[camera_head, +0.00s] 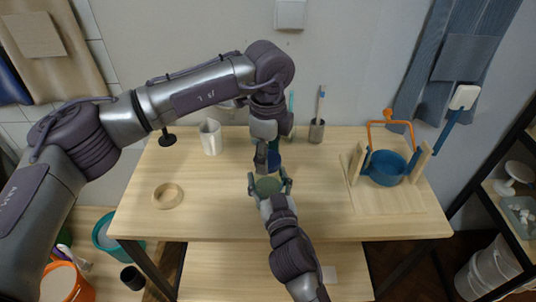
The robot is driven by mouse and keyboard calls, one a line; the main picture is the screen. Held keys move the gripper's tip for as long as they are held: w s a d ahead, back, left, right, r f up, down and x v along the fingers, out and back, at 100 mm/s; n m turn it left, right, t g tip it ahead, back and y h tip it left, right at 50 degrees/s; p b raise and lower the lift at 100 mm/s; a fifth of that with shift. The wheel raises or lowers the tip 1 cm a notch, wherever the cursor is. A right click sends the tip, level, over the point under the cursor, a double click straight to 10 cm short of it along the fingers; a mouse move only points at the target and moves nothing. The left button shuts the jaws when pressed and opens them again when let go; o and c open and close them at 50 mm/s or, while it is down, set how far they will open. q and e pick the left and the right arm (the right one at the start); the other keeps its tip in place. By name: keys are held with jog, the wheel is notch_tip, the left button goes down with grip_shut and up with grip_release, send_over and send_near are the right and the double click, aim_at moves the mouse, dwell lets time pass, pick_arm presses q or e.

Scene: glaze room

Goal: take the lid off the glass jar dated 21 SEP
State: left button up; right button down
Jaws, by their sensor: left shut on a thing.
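My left gripper (268,157) points down over the middle of the table. It is shut on a small dark blue thing (275,160), mostly hidden by its fingers; I cannot tell whether this is a lid or a jar. My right gripper (269,184) reaches in from the front, just below it in the picture. Its fingers stand apart on either side of a round greenish thing (268,187), perhaps a jar; I cannot tell whether they grip it. No 21 SEP date is readable, and the arms hide part of this area.
The front right of the table is clear.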

aim_at(268, 158)
pick_arm(q)
jog(key=shift+r, duration=2)
pick_arm(e)
jog(key=shift+c, duration=0.2)
grip_release()
